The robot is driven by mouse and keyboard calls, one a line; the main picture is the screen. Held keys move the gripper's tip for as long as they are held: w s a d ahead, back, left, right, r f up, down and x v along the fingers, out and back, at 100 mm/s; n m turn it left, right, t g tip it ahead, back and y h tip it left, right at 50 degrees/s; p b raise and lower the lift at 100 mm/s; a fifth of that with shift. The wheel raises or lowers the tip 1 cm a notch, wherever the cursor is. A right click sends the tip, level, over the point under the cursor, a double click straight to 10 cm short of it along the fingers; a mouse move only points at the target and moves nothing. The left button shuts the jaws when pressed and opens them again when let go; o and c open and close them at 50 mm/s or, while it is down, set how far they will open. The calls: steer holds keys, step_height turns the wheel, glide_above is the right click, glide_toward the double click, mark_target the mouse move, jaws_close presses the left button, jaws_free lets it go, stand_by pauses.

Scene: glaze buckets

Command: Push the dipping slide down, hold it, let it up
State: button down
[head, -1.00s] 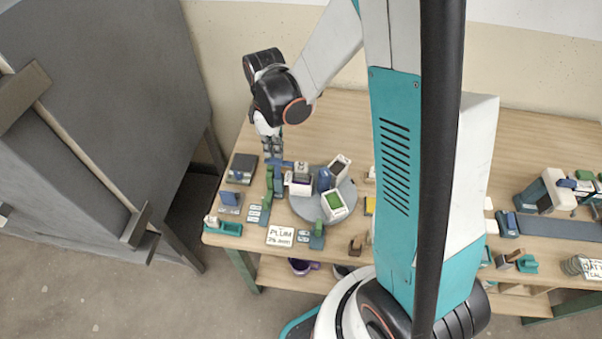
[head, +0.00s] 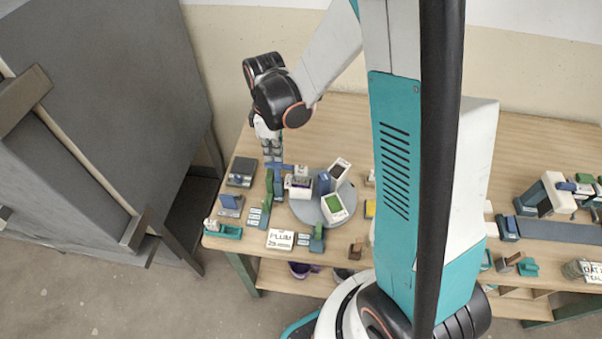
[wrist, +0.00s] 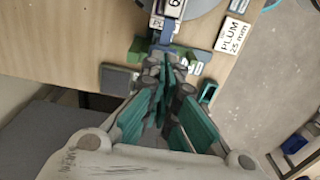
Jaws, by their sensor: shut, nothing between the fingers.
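The dipping slide stands at the left of the bench, a green upright (head: 278,184) with a blue carriage (head: 277,166) reaching right. A white block (head: 300,171) sits at the carriage's right end, over a white container (head: 298,187) on the round grey turntable (head: 308,213). My gripper (head: 273,160) is shut and empty, pointing down at the carriage's left part; its tips seem to touch it. In the wrist view my fingertips (wrist: 168,58) are together next to the blue carriage (wrist: 158,38). The exact contact is hidden by the fingers.
A "PLUM 25 mm" card (head: 280,240) lies in front of the slide. Other containers (head: 335,207) stand on the turntable. A dark scale-like block (head: 242,172) is left of the slide. A large grey cabinet (head: 110,100) stands left of the bench. The bench behind is clear.

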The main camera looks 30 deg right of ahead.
mark_target(275, 162)
steer(key=shift+f, duration=0.15)
steer(key=shift+f+b, duration=0.95)
steer(key=shift+b, duration=0.05)
steer(key=shift+f, duration=0.1)
steer(key=shift+f+b, duration=2.45)
steer(key=shift+f, duration=0.15)
steer(key=shift+r, duration=0.1)
stand_by(1.0)
steer(key=shift+r+p, duration=3.65)
steer(key=shift+r, duration=1.65)
